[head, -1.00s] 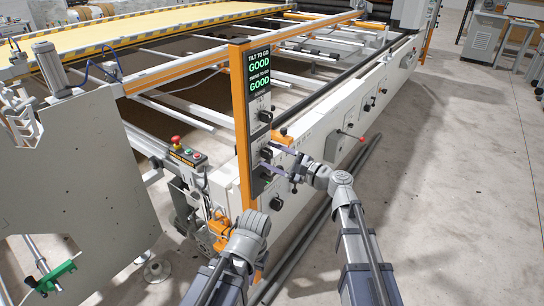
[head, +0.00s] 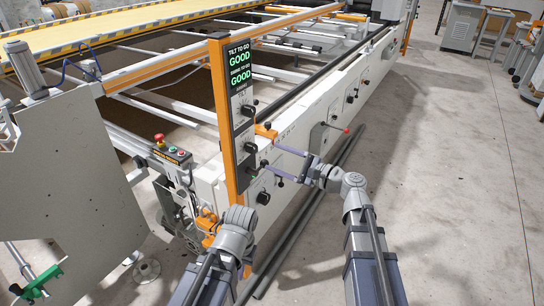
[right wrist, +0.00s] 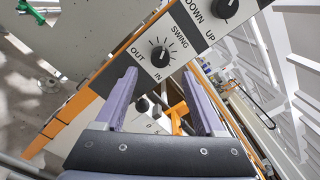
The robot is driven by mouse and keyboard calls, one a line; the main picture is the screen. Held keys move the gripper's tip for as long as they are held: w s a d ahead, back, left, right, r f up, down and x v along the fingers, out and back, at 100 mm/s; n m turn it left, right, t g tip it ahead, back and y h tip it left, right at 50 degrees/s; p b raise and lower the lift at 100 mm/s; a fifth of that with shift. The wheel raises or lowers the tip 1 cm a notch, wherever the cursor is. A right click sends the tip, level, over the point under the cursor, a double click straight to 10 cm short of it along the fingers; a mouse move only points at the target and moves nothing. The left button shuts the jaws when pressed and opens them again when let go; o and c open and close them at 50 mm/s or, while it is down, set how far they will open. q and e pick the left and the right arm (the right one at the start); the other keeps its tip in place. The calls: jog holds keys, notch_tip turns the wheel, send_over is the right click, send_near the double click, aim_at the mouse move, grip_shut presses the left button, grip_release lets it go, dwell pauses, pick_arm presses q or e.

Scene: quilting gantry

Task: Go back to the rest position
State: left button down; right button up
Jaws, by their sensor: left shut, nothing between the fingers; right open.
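My right gripper (head: 272,159) is open and empty, its purple fingers pointing at the control post (head: 217,110) from a small distance. In the right wrist view, the black SWING knob (right wrist: 159,56), marked OUT and IN, shows beyond and between the fingertips (right wrist: 168,82), apart from them. Part of another knob (right wrist: 228,8), marked DOWN and UP, shows at the top. My left gripper (head: 246,268) is low in the head view, in front of the post's foot; it is shut and empty, its fingers mostly hidden by the wrist.
The post's display (head: 239,66) reads GOOD for both tilt and swing. The white machine rail (head: 300,135) with knobs and a red-tipped lever (head: 346,131) runs away behind my right gripper. A red-topped button box (head: 171,152) stands left of the post. Open concrete floor (head: 440,190) lies to the right.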

jog(key=shift+f, duration=0.1)
dwell(0.3)
jog(key=s+a+f+n+g+h, duration=0.1)
jog(key=s+f+n+g+h, duration=0.3)
jog(key=f, duration=0.3)
jog(key=s+f+n+g+h, duration=0.2)
jog(key=s+f+n, duration=0.25)
jog(key=f, duration=0.25)
jog(key=s+d+f+n+g+h, duration=0.4)
jog(key=s+d+f+n+h, duration=0.45)
jog(key=d, duration=0.35)
jog(key=s+a+n+h, duration=0.1)
jog(key=s+a+n, duration=0.3)
jog(key=a, duration=0.8)
notch_tip(320, 180, up, 13)
jog(key=m+p, duration=0.1)
jog(key=p, duration=1.1)
jog(key=shift+s+d+r+g+p, duration=0.2)
jog(key=shift+s+g+p, duration=0.1)
jog(key=shift+s+g, duration=0.1)
